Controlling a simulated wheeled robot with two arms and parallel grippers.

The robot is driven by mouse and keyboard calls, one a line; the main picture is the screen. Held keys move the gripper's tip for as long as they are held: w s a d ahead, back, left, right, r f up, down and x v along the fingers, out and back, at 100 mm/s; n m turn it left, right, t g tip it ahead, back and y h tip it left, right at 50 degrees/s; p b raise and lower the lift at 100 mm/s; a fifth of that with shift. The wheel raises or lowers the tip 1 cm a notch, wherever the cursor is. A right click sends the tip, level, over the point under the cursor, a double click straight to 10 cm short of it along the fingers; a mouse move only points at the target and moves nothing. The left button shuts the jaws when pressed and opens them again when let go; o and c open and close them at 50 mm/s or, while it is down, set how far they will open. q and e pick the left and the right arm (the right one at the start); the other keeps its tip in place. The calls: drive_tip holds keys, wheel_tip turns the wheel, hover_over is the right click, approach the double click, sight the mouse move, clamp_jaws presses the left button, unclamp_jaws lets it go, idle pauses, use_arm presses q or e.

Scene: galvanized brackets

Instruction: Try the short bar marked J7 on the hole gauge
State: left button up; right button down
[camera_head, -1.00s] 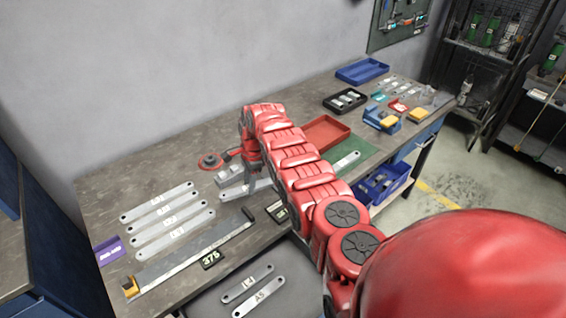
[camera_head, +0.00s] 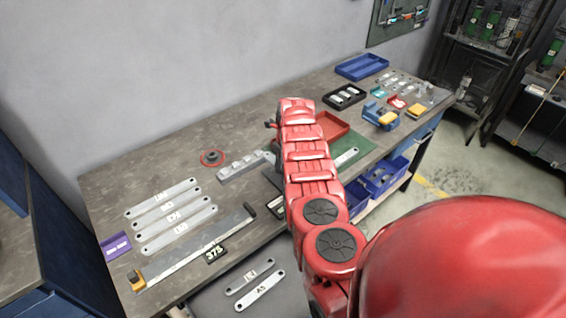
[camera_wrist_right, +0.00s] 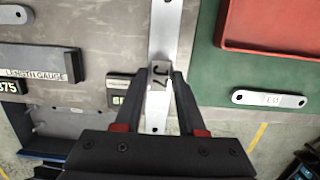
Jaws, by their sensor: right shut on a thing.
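The short bar marked J7 (camera_wrist_right: 158,103) is pale metal and runs upright through the right wrist view, with a hole at its lower end. My right gripper (camera_wrist_right: 161,78) is shut on it near the J7 label. Whether the bar is clear of the bench I cannot tell. In the head view my red right arm hides the gripper and bar. A grey block with small raised features (camera_head: 240,167), perhaps the hole gauge, lies left of the arm; its marking is unreadable. My left gripper is not in view.
Several long labelled bars (camera_head: 170,218) and the length gauge (camera_head: 190,262) lie at left. A red tray (camera_head: 335,124) and green mat (camera_wrist_right: 222,122) with another bar (camera_wrist_right: 268,99) lie right of the gripper. A red-ringed dark knob (camera_head: 212,157) stands behind.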

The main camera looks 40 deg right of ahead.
drive_tip(key=shift+f+b, duration=1.7)
drive_tip(key=shift+f, duration=0.55)
drive_tip(key=shift+r, duration=0.1)
drive_tip(key=shift+f+b, duration=0.4)
drive_tip(key=shift+b, duration=0.05)
drive_tip(key=shift+r, duration=0.2)
drive_tip(key=shift+r+p, duration=0.7)
drive_tip(key=shift+r, duration=0.05)
drive_tip(key=shift+r+p, duration=0.6)
drive_tip(key=shift+r, duration=0.6)
drive_tip(key=shift+f, duration=0.2)
